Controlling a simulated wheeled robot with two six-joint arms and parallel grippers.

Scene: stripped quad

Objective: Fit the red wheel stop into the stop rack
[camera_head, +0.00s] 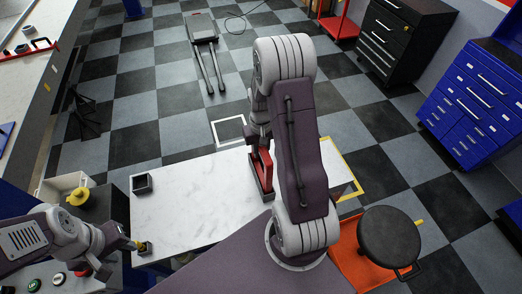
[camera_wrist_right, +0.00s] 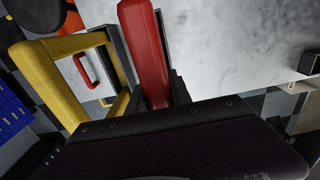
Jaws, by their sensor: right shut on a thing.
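The red wheel stop (camera_wrist_right: 145,45) is long and smooth, and it runs between the jaws of my right gripper in the right wrist view. My right gripper (camera_head: 262,150) is shut on it above the white table's far part. The red also shows in the head view (camera_head: 266,164), partly hidden by my arm. A dark narrow piece (camera_head: 267,192) is at its lower end. I cannot tell whether that is the stop rack or whether the stop is seated. My left gripper (camera_head: 129,243) is beside a small dark block (camera_head: 145,248) at the table's near left; its jaws are unclear.
The marble-white table (camera_head: 195,210) is mostly clear. A dark open box (camera_head: 142,183) stands at its left corner. A yellow frame (camera_wrist_right: 65,46) is close beside the red stop. A black stool (camera_head: 388,235) and an orange cart (camera_head: 352,255) stand right of the table.

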